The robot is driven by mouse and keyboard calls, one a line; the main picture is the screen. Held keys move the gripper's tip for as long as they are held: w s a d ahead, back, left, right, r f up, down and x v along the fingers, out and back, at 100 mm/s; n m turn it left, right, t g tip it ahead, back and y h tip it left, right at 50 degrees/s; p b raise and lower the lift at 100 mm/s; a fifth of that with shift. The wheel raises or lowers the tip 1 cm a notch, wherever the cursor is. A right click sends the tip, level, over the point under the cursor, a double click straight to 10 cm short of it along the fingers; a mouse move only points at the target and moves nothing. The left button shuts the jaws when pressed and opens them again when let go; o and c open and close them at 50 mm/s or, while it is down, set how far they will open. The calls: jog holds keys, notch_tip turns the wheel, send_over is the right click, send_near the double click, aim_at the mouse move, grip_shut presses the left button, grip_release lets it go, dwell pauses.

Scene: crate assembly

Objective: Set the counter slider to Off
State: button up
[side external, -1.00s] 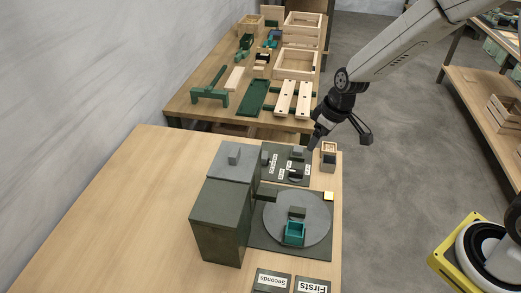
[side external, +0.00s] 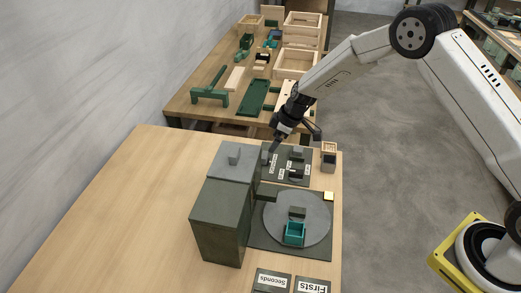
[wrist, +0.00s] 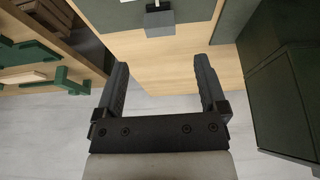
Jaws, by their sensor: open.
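A dark control panel (side external: 285,177) with white labels and several small grey knobs lies near the back right of the near table; its label text is too small to read. A grey slider knob (side external: 265,156) sits at the panel's left side, but I cannot tell its setting. My gripper (side external: 295,143) is above the panel's back edge, near that knob. In the wrist view, my gripper (wrist: 161,68) is open and empty, its fingers spread wide. A grey block-shaped knob (wrist: 160,23) on a dark panel shows beyond and between the fingers, not touching them.
A tall dark machine box (side external: 222,212) stands left of the panel. In front is a grey turntable (side external: 315,225) with a teal cup-like box (side external: 293,235). A small wooden holder (side external: 328,155) stands right of the panel. The near table's left side is clear.

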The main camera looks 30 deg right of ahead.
aim_at(265, 155)
jog(key=shift+f, duration=0.1)
jog(key=shift+x, duration=3.8)
jog(key=shift+c, duration=0.2)
grip_shut()
